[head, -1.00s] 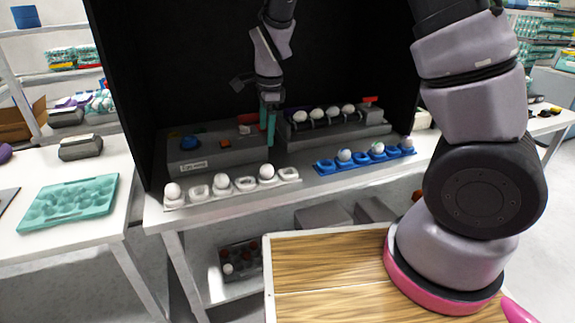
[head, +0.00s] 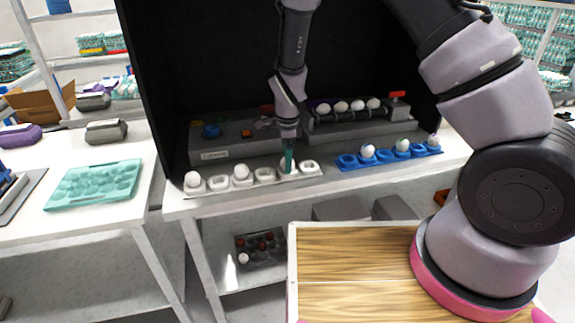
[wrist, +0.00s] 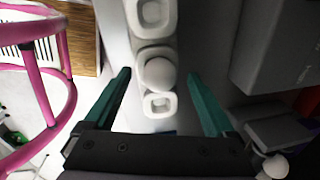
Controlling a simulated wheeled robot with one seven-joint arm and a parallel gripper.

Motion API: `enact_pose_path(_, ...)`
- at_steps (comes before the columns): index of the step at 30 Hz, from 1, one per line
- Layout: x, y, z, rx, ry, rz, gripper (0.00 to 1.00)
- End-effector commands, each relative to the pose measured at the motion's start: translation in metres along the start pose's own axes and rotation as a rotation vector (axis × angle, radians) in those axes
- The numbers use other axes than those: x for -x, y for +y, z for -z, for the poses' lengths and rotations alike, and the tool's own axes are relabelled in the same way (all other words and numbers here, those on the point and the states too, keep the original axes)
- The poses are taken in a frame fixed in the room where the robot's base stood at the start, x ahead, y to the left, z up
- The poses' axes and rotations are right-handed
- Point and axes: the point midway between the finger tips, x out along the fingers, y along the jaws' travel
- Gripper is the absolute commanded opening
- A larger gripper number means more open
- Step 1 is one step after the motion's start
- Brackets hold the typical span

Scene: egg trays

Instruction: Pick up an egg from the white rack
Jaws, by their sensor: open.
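The white rack (head: 222,183) lies along the front of the table, with white eggs in some of its cups. Two eggs, the left one (head: 193,179) and the middle one (head: 241,172), stand clear of my gripper. My gripper (head: 287,161) is over the right part of the rack at another egg, which it partly hides in the head view. In the wrist view that egg (wrist: 160,73) sits in its cup between the two green fingers, with gaps on both sides. My gripper is open there (wrist: 160,88) and holds nothing.
A blue rack (head: 345,163) with several eggs lies to the right. Behind is a grey machine (head: 225,150) with a row of eggs on rollers, inside a black enclosure. A teal egg tray (head: 65,199) lies on the left table.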

Motion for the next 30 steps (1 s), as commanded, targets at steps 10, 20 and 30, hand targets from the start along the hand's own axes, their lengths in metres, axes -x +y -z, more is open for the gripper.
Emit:
enact_pose_path(10, -0.012, 0.000, 0.000, 0.000, -0.001, 0.001, 0.90)
enact_pose_path(20, -0.012, 0.000, 0.000, 0.000, -0.001, 0.001, 0.39)
enact_pose_path(30, 0.010, -0.004, -0.001, 0.002, -0.002, 0.004, 0.39)
